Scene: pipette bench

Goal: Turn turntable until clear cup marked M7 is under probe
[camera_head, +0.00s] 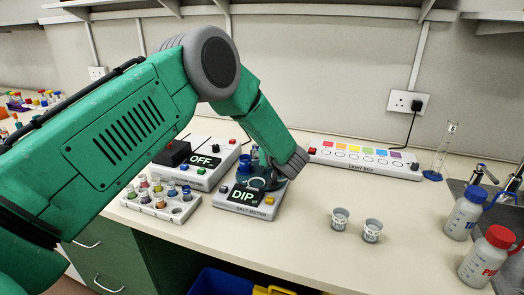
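My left arm comes in from the left and bends down over the salt meter (234,207), whose screen reads DIP. My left gripper (262,180) is a dark shape at the back of this meter, mostly hidden by its own wrist; its fingers cannot be made out. I cannot make out a turntable or a probe here; the arm and wrist cover that area. Two small marked cups, one (340,219) and another (372,231), stand upright on the bench to the right of the meter. Their marks are too small to read surely. My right gripper is not in view.
A rack (187,211) of colored vials sits left of the meter, below a device (206,172) reading OFF. A light box (364,162) stands at the back. A glass cylinder (443,150) and wash bottles (485,258) stand at the right. The front middle bench is clear around the cups.

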